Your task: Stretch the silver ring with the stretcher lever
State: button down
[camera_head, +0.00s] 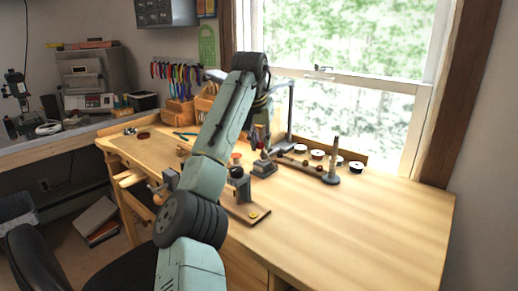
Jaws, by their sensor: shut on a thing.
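My gripper (262,138) points down over the middle of the workbench, small and partly behind my arm. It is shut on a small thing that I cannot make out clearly. Just below it is a grey block-like tool (264,169) with a dark upright part. Nearer, a dark upright tool (239,186) stands on a wooden base (246,212). I cannot tell which of these is the stretcher lever. I cannot make out the silver ring.
The wooden workbench (350,225) is clear at front and right. Wooden holders (179,112) and pliers (184,135) are at the back left. A black chair (38,258) stands at lower left.

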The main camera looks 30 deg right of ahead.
jog(key=shift+s+d+r, duration=0.1)
jog(key=shift+s+d, duration=0.05)
jog(key=shift+d, duration=0.45)
jog(key=c, duration=1.4)
grip_release()
jog(key=shift+d, duration=0.1)
jog(key=shift+a+r, duration=0.3)
jog(key=shift+r, duration=0.1)
jog(key=v, duration=1.1)
jog(key=shift+s, duration=0.1)
jog(key=shift+c, duration=0.3)
